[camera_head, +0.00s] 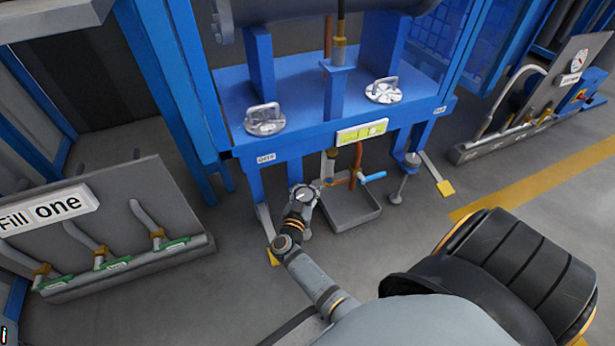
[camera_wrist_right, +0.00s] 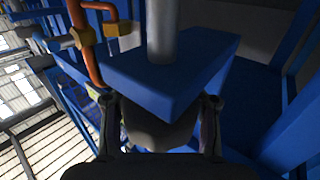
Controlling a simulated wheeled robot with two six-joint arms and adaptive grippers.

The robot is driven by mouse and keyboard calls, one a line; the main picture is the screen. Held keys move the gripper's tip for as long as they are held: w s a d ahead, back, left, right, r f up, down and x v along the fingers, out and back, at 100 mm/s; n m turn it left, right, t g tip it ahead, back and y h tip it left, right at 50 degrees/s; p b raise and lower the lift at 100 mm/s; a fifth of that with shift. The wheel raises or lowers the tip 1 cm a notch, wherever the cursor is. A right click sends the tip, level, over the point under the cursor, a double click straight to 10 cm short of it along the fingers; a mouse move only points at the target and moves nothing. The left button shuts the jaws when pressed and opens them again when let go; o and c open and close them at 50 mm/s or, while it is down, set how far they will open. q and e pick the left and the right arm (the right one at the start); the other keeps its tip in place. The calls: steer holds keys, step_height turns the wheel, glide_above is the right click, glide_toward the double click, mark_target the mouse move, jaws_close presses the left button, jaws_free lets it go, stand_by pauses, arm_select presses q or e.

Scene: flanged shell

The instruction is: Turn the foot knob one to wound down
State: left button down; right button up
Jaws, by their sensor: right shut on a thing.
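My right gripper (camera_head: 304,192) reaches down to the front left foot of the blue stand (camera_head: 310,138) in the head view. In the right wrist view its two fingers (camera_wrist_right: 160,125) stand on either side of a dark grey rounded foot knob (camera_wrist_right: 158,128), and it is shut on it. The knob sits just under a blue block (camera_wrist_right: 165,82) with a grey rod (camera_wrist_right: 162,30) rising from it. In the head view the gripper mostly hides this knob, and its turn position cannot be told. My left gripper is not in view.
Another foot (camera_head: 405,178) stands at the stand's front right, by a yellow-ended lever (camera_head: 436,172). A grey tray (camera_head: 352,212) lies right of my gripper, below a pipe with a blue handle (camera_head: 372,177). A "Fill one" panel (camera_head: 90,215) stands left. The front floor is partly free.

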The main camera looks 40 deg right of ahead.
steer(key=o, duration=1.3)
steer(key=shift+c, duration=0.2)
step_height(320, 180, up, 10)
steer(key=shift+o, duration=0.2)
